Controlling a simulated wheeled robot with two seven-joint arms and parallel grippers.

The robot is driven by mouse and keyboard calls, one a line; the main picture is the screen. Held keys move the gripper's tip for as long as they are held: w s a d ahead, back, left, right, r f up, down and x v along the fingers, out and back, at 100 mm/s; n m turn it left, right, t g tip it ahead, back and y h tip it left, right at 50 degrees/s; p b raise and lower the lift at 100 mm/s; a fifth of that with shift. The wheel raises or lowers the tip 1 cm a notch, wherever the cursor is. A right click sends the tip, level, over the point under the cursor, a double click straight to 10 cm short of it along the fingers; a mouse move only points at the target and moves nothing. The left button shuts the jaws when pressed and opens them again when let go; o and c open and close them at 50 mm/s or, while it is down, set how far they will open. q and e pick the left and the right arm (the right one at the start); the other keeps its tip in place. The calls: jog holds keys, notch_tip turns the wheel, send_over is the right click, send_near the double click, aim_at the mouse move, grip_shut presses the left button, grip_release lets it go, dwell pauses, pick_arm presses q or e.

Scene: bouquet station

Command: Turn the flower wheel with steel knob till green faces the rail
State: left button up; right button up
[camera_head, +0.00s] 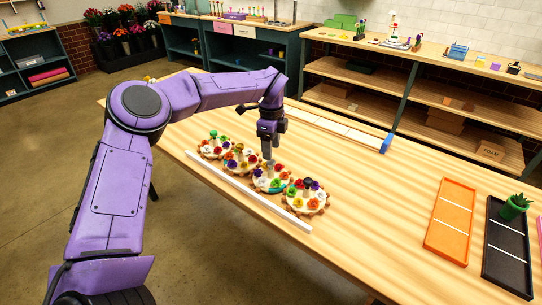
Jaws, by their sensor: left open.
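Several round flower wheels stand in a touching row on the wooden table, each with a toothed brown rim and coloured flowers around a centre knob. My left gripper (268,155) points down over the third wheel from the left (272,180), its fingers at that wheel's centre knob. The knob there is mostly hidden by the fingers, and its material is too small to tell. The nearest wheel (306,197) has a dark knob. The white rail (250,192) runs along the near-left side of the row. Green flowers show on the wheels, but which flower faces the rail is hard to tell.
An orange tray (450,218) and a black tray (507,250) holding a potted plant (515,205) lie at the right. A long white strip (335,129) with a blue end lies behind the wheels. The table between wheels and trays is clear.

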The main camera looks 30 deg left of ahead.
aim_at(271, 170)
pick_arm(q)
notch_tip(271, 170, down, 5)
jog(key=shift+p, duration=0.45)
jog(key=shift+c, duration=0.3)
jog(key=c, duration=1)
jog(key=shift+m, duration=0.3)
